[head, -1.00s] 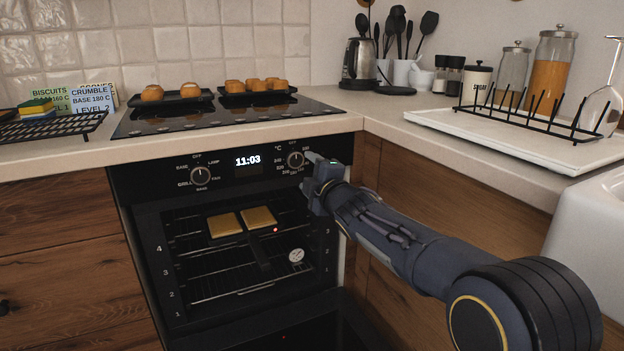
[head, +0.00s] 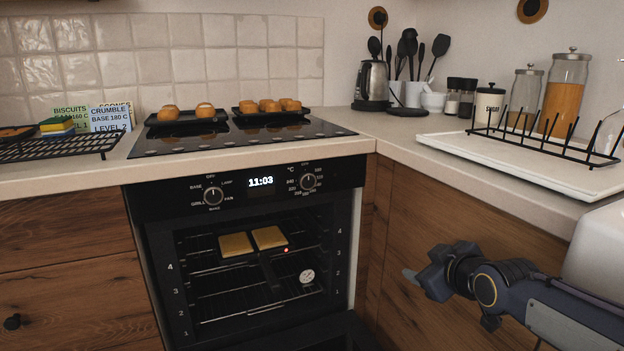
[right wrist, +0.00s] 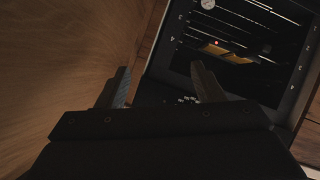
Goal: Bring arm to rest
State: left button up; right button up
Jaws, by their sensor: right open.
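My right gripper (head: 412,279) is at the lower right of the head view, in front of the wooden cabinet to the right of the oven. It is empty and apart from the oven. In the right wrist view its two fingers (right wrist: 163,88) stand apart with nothing between them. A round dial (head: 307,277) hangs inside. The oven's right knob (head: 308,182) and left knob (head: 213,196) are clear of my gripper. My left gripper is not in view.
The hob (head: 225,138) carries two trays of buns (head: 270,106). A black rack (head: 60,147) and recipe cards (head: 110,117) are at the left. A dish rack (head: 545,145) stands on a white board at the right, near jars. The white sink edge (head: 597,250) is close to my right arm.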

jog(key=s+a+f+m+g, duration=0.1)
jog(key=s+f+m+g, duration=0.2)
jog(key=s, duration=0.8)
jog(key=s+f+m+g+y, duration=0.1)
jog(key=s+f+m+g, duration=0.3)
jog(key=s, duration=0.6)
jog(key=s+a+f+m, duration=0.1)
jog(key=s+f+m, duration=0.1)
jog(key=s+f, duration=0.65)
notch_tip(320, 180, up, 41)
jog(key=s+p, duration=0.1)
jog(key=p, duration=3.7)
jog(key=shift+s, duration=0.4)
